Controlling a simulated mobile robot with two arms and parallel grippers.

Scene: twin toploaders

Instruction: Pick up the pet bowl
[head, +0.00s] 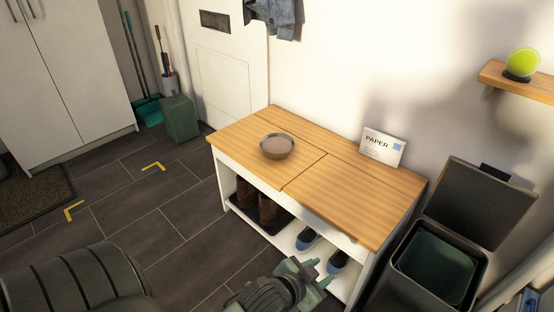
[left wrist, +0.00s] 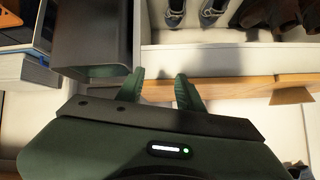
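The pet bowl (head: 277,146) is a round brownish bowl standing upright on the wooden top of the shoe bench (head: 350,203), left of its middle. My left gripper (head: 322,272) is low in front of the bench, near the shoe shelf, well below and apart from the bowl. In the left wrist view its two green fingers (left wrist: 160,90) are spread with a gap and nothing between them. The bowl does not show in the left wrist view. My right gripper does not show clearly in either view.
Shoes (head: 307,239) and brown boots (head: 268,211) sit on the bench's lower shelf. A PAPER sign (head: 382,147) stands on the bench top. An open bin (head: 437,262) is close at the bench's right. The tiled floor (head: 150,215) to the left is mostly clear.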

